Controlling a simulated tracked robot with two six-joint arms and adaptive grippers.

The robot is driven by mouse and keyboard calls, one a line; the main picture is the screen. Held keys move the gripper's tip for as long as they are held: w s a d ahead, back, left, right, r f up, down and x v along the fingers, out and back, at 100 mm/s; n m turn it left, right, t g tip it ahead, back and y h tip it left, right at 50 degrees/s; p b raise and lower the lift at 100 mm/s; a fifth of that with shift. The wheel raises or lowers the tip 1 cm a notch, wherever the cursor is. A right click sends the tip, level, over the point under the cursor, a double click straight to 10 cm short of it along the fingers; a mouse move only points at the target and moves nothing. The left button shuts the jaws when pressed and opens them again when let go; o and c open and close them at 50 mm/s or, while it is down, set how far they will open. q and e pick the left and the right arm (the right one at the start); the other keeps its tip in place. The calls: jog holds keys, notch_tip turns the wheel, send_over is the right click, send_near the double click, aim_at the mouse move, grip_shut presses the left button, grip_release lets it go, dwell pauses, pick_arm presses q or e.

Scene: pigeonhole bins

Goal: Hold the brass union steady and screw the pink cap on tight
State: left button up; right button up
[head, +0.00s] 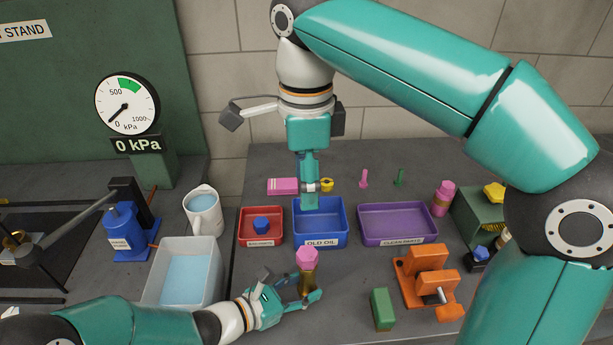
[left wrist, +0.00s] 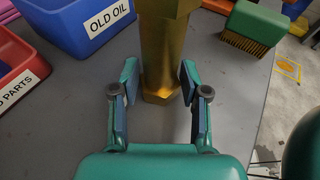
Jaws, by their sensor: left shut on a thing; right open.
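The brass union (head: 306,283) stands upright in my left gripper (head: 303,298), which is shut on it above the bench at the front. The left wrist view also shows the brass union (left wrist: 163,50) between the two finger pads (left wrist: 158,95). The pink cap (head: 307,258) sits on top of the union; how far it is screwed down I cannot tell. The cap is out of the left wrist view. My right gripper (head: 310,196) is open, pointing down, seen edge-on over the blue tray, behind and apart from the cap.
Behind stand a red tray (head: 246,237), the blue OLD OIL tray (head: 320,239) and a purple tray (head: 400,239). A clear tub (head: 158,292) is at left. An orange fixture (head: 416,278) and a green brush (head: 383,308) are at right. The gauge (head: 127,103) reads 0 kPa.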

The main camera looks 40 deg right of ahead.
pick_arm(q)
jog(key=o, duration=1.4)
jog(key=shift+c, duration=0.2)
jog(key=v, duration=1)
jog(key=shift+w+a+r, duration=0.1)
jog(key=shift+a+r, duration=0.05)
jog(key=shift+a, duration=0.2)
jog(key=shift+a+r, duration=0.15)
jog(key=shift+a, duration=0.45)
